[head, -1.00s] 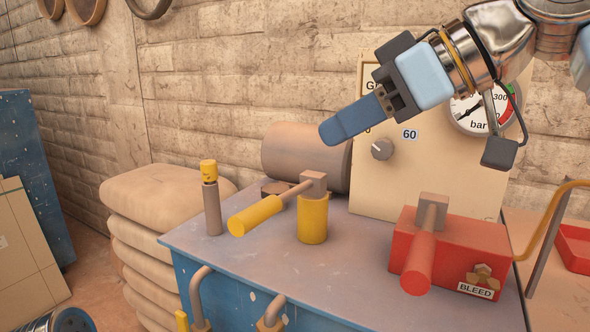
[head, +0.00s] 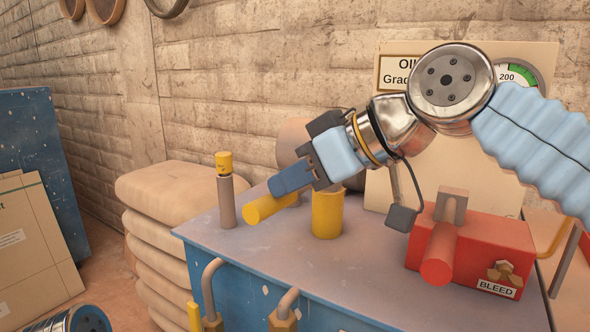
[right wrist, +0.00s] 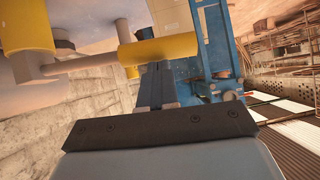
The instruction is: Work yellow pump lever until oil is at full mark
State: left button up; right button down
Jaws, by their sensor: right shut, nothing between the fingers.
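The yellow pump lever (head: 262,209) sticks out to the left from the top of the upright yellow pump cylinder (head: 327,214) on the blue bench. My right gripper (head: 276,188) is shut and empty, with its fingers at the lever's grip, overlapping its upper side in the head view. I cannot tell whether they touch. In the right wrist view the yellow grip (right wrist: 158,52) crosses just beyond the blue fingers (right wrist: 152,92). My left gripper is not in view.
A red box (head: 480,250) labelled BLEED with a red handle (head: 440,255) stands right of the pump. A grey post with a yellow cap (head: 225,165) stands left of the lever. Stacked sacks (head: 160,200) lie left of the bench (head: 240,287). Bare bench top lies before the pump.

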notch_tip(320, 180, down, 6)
jog(key=n+t+h+b, duration=0.1)
jog(key=b, duration=0.5)
jog(key=shift+s+a+f+t, duration=0.15)
jog(key=shift+s+a+t, duration=0.1)
jog(key=shift+s+t, duration=0.1)
jog(key=r+p, duration=0.1)
jog(key=r, duration=0.3)
jog(key=shift+s+p, duration=0.2)
jog(key=shift+p, duration=0.1)
jog(key=s+r+p, duration=0.3)
jog(key=s+r, duration=0.6)
jog(key=s, duration=0.4)
jog(key=shift+s+a, duration=0.3)
jog(key=shift+a, duration=0.05)
